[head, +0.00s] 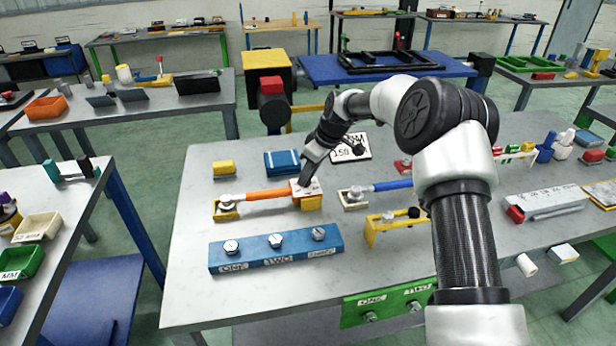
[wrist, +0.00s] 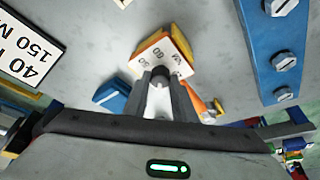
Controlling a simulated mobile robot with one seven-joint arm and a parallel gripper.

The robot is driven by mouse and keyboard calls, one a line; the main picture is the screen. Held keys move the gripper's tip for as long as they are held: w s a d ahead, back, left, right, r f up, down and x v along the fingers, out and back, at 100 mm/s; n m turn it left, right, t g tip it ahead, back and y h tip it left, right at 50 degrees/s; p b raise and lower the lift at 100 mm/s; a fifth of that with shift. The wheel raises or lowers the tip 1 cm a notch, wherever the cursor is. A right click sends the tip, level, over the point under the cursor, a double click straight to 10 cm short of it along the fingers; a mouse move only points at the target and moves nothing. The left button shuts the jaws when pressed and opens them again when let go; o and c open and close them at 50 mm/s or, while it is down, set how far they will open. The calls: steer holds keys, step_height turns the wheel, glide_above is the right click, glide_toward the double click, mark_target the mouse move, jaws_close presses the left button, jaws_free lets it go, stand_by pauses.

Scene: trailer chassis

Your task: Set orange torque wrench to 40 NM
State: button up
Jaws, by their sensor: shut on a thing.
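The orange torque wrench (head: 262,195) lies on the grey table, its left end in a yellow holder (head: 226,210) and its right end at a yellow block with a white dial plate (head: 311,189). In the wrist view the white dial plate (wrist: 161,62) shows printed numbers, too small to read surely. My gripper (head: 304,178) points down at the plate. Its fingers (wrist: 160,82) are closed around a small dark knob (wrist: 160,73) on the plate. The orange handle (wrist: 192,97) shows partly behind the right finger.
A blue-handled wrench (head: 388,186) lies right of my gripper. A blue block with several bolts (head: 275,249) is in front. A sign reading 40 and 150 (wrist: 28,47) lies nearby, also seen behind my arm in the head view (head: 352,147). A blue box (head: 282,162) stands behind.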

steer(key=m+b, duration=0.1)
steer(key=m, duration=0.1)
steer(key=m+t+h+b, duration=0.1)
steer(key=m, duration=0.2)
steer(key=shift+s+a+t, duration=0.15)
steer(key=shift+a+t, duration=0.05)
steer(key=shift+t, duration=0.1)
steer(key=m+h, duration=0.1)
steer(key=m, duration=0.1)
steer(key=m+h+b, duration=0.1)
steer(key=m, duration=0.2)
steer(key=shift+a+t, duration=0.15)
steer(key=shift+t, duration=0.25)
steer(key=shift+m, duration=0.3)
steer(key=o, duration=1)
steer(key=shift+o, duration=0.2)
steer(key=v, duration=1.7)
steer(key=shift+r, duration=0.3)
